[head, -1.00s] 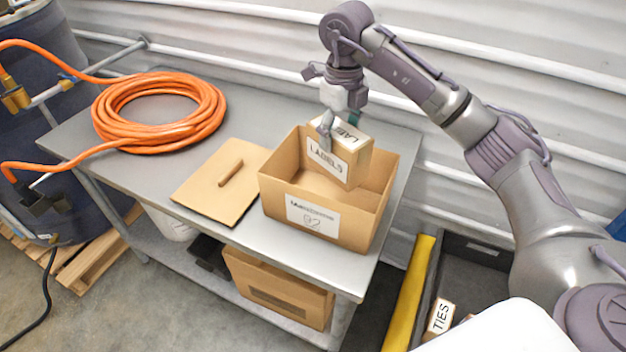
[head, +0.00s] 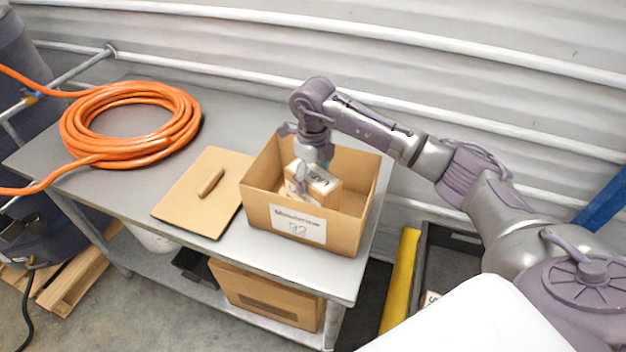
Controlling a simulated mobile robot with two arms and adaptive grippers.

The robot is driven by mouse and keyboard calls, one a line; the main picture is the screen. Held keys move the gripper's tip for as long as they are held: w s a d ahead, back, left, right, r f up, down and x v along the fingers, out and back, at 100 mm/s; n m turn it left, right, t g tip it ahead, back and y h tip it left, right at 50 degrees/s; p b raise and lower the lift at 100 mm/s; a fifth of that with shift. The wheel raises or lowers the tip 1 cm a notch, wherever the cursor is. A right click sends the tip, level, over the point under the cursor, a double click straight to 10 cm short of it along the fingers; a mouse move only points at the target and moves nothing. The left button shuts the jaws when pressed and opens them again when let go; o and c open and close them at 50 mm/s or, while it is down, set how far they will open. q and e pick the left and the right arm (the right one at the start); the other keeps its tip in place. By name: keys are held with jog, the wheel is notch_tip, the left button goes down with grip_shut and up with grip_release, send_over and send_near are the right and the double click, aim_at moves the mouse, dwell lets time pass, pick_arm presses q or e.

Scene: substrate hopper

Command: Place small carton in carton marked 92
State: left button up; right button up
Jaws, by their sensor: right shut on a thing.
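The open carton (head: 345,232) stands on the metal table, with a white label on its front that appears to read 92. The small carton (head: 327,188), marked LABELS, is inside the open carton, its top near the rim level. Its lower part is hidden by the front wall. My right gripper (head: 301,182) reaches down into the open carton from above and is shut on the small carton. Whether the small carton touches the bottom cannot be seen. My left gripper is not in view.
A flat cardboard lid (head: 190,205) with a handle lies left of the open carton. A coiled orange hose (head: 75,140) lies further left on the table (head: 235,125). A dark crate (head: 450,255) and a yellow bar (head: 401,280) are at the right. Another carton (head: 265,295) is on the lower shelf.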

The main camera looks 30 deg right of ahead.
notch_tip(320, 180, down, 2)
jog(key=shift+s+p, duration=0.1)
jog(key=shift+p, duration=0.2)
jog(key=shift+f, duration=0.1)
jog(key=shift+f+b, duration=0.2)
jog(key=shift+b, duration=0.1)
jog(key=o, duration=1.3)
jog(key=shift+r, duration=0.1)
jog(key=shift+o, duration=0.2)
jog(key=shift+r, duration=0.1)
notch_tip(320, 180, up, 11)
jog(key=b, duration=0.3)
jog(key=shift+b, duration=0.35)
jog(key=shift+r, duration=0.55)
